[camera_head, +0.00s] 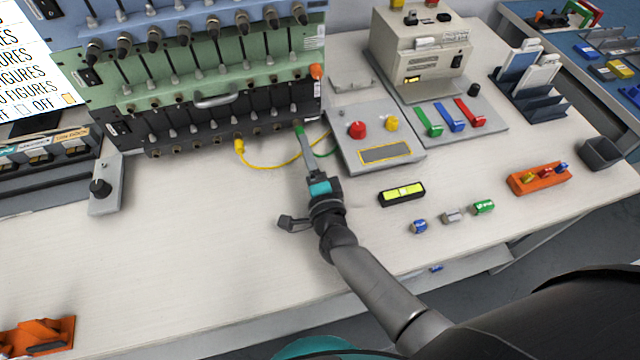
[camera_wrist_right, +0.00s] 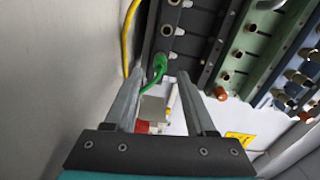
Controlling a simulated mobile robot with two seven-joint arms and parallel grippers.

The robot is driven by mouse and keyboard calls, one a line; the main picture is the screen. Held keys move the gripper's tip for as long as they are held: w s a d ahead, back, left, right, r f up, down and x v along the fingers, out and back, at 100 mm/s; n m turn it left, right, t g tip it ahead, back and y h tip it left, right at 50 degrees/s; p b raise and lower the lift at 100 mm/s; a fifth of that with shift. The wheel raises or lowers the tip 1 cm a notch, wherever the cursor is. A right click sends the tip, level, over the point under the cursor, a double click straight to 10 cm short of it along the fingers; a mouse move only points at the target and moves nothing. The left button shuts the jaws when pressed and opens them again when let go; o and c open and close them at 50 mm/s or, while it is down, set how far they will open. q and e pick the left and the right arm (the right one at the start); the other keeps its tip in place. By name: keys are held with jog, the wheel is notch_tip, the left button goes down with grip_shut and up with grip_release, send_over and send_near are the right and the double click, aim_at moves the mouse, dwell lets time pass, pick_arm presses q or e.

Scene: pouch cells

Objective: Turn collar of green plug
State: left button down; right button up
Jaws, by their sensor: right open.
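The green plug (camera_head: 299,130) sits at the lower right of the dark bottom rack unit (camera_head: 220,125), with a green cable running from it. In the right wrist view the green plug (camera_wrist_right: 159,64) is seated in a socket on the dark panel. My right gripper (camera_head: 304,150) reaches up to it from the table side. In the wrist view its two open fingers (camera_wrist_right: 160,82) stand either side of the plug's line, with visible gaps. Whether they reach level with the collar I cannot tell. My left gripper is not in view.
A yellow plug (camera_head: 239,146) and its cable lie left of my right gripper. A grey control box (camera_head: 375,145) with red and yellow knobs stands close on the right. Green and blue rack units are stacked above.

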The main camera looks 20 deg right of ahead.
jog(key=s+p, duration=0.1)
jog(key=s, duration=0.8)
jog(key=shift+s, duration=1.05)
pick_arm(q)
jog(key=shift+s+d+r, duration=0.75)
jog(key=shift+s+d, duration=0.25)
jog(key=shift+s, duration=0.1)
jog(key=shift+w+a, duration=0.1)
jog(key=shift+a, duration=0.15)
